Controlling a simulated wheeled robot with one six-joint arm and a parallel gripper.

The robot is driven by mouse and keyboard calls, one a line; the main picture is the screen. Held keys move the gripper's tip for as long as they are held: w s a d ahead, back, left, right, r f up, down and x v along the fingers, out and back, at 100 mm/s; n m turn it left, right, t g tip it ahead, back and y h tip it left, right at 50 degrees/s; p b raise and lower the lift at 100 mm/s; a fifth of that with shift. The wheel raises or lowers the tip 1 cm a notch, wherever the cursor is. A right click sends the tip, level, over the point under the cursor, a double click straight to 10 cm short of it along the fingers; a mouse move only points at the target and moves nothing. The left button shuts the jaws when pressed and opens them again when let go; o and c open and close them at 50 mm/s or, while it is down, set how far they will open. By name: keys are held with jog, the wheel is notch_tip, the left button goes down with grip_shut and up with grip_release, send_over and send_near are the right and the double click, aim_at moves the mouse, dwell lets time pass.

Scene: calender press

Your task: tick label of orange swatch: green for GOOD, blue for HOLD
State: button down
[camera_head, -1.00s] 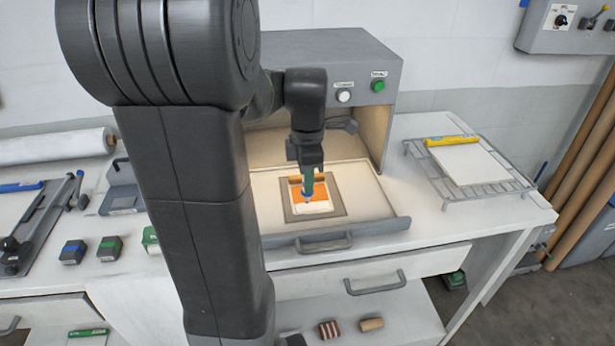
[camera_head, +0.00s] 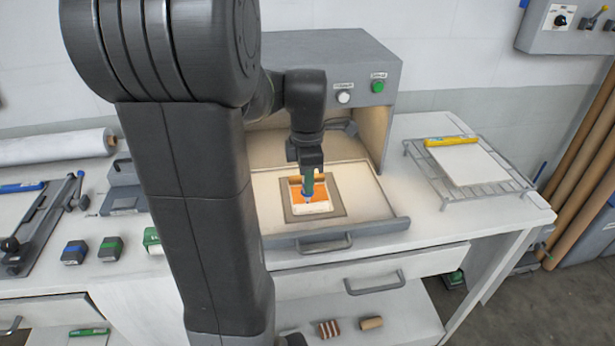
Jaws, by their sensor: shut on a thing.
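The orange swatch (camera_head: 295,189) lies in a grey frame (camera_head: 338,190) on the pulled-out tray of the grey booth. Its white label (camera_head: 313,209) is along the near edge. My gripper (camera_head: 308,170) is above the swatch, pointing down, shut on a slim pen (camera_head: 308,183). No mark on the label can be made out.
The grey booth (camera_head: 330,60) has a white and a green button and stands close behind my gripper. A wire rack (camera_head: 510,187) with a white sheet and yellow tool is at right.

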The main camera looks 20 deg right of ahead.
jog(key=shift+f, duration=0.7)
dwell(1.6)
jog(key=shift+s, duration=0.15)
jog(key=shift+s+d, duration=0.3)
jog(key=shift+s, duration=0.05)
dwell(1.0)
jog(key=shift+d, duration=0.1)
jog(key=shift+w+d+r, duration=0.1)
jog(key=shift+w+d, duration=0.15)
jog(key=shift+d, duration=0.15)
jog(key=shift+d+p, duration=0.15)
jog(key=shift+p, duration=0.4)
dwell(1.5)
jog(key=shift+w+d, duration=0.2)
jog(key=shift+d, duration=0.15)
dwell(0.8)
